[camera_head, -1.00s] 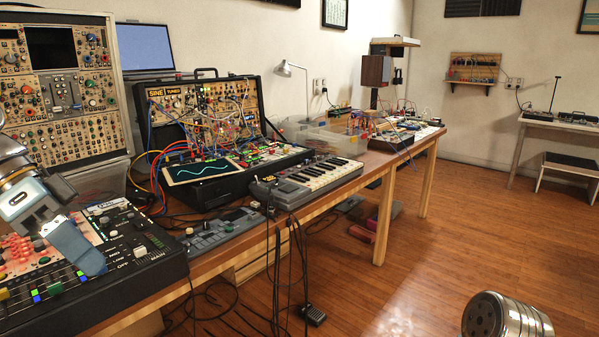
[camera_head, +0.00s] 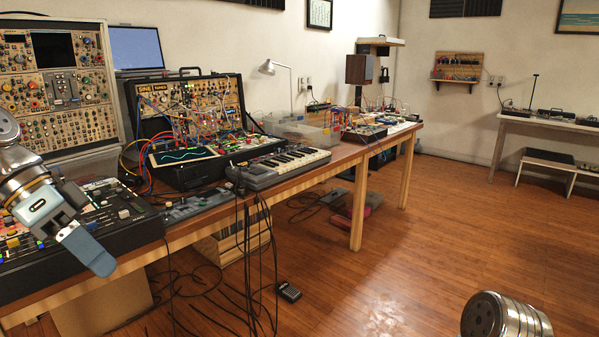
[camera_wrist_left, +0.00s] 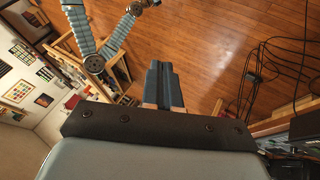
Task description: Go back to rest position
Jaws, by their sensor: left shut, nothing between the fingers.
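My left gripper (camera_head: 88,252) shows at the left of the head view, pointing down and to the right in front of the mixer (camera_head: 125,210) and the table's front edge. Its blue fingers are closed together with nothing between them. In the left wrist view the shut fingers (camera_wrist_left: 163,85) stand over the wooden floor, free of any object. A rounded metal part of my own body shows at the lower right of the head view. My right gripper is not visible there.
The long wooden table (camera_head: 345,165) carries a modular synth case (camera_head: 195,105), a keyboard (camera_head: 285,165) and other gear. Cables (camera_head: 255,240) hang from its front edge to a pedal (camera_head: 289,292) on the floor. The wooden floor (camera_head: 420,240) to the right is open.

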